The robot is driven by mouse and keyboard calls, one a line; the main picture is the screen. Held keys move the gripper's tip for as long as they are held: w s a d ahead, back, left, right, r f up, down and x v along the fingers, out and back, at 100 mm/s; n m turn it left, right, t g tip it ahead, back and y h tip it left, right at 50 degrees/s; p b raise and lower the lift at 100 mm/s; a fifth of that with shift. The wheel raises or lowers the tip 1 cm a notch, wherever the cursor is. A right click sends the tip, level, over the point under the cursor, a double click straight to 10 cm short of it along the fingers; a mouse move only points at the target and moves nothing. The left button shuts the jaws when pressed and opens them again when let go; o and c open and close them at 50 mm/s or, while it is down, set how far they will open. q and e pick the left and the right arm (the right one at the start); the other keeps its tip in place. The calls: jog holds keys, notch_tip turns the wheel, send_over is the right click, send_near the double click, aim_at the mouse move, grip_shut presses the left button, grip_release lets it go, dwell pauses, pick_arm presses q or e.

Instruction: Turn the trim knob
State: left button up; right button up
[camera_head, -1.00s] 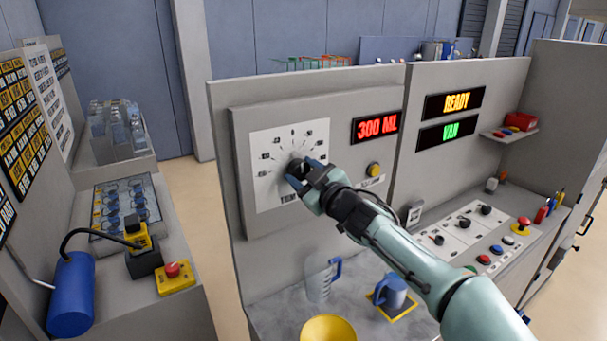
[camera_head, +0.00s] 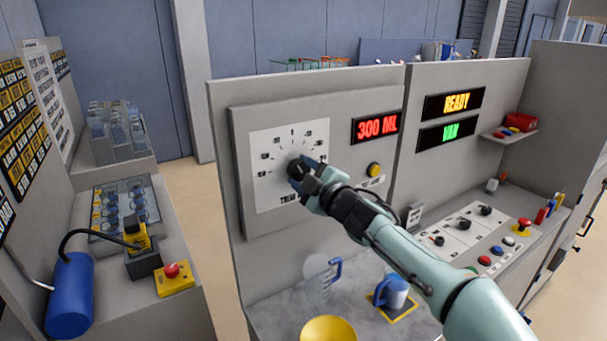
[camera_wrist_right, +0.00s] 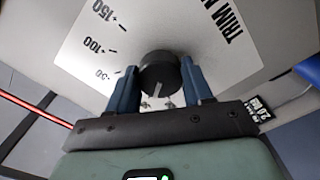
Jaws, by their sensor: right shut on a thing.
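The trim knob (camera_head: 295,169) is a dark round knob on a white dial plate (camera_head: 266,150) with marks around it, on the grey upright panel. My right gripper (camera_head: 305,170) is at the dial, its blue fingers on either side of the knob. In the right wrist view the knob (camera_wrist_right: 160,77) sits between the two blue fingers of the right gripper (camera_wrist_right: 160,88), which are shut on it. A light pointer line shows on the knob's face. The gripper hides part of the dial. My left gripper is not in view.
A red 300 ML display (camera_head: 376,127) and a yellow button (camera_head: 374,169) are right of the dial. Below stand a clear jug (camera_head: 317,275), a blue mug (camera_head: 394,292) and a yellow bowl (camera_head: 328,330). READY and VAN displays (camera_head: 454,102) are further right.

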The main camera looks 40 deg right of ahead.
jog(key=o, duration=1)
jog(key=shift+o, duration=0.2)
jog(key=s+a, duration=0.1)
jog(key=s, duration=1.2)
jog(key=shift+s+a, duration=0.2)
jog(key=shift+a, duration=0.05)
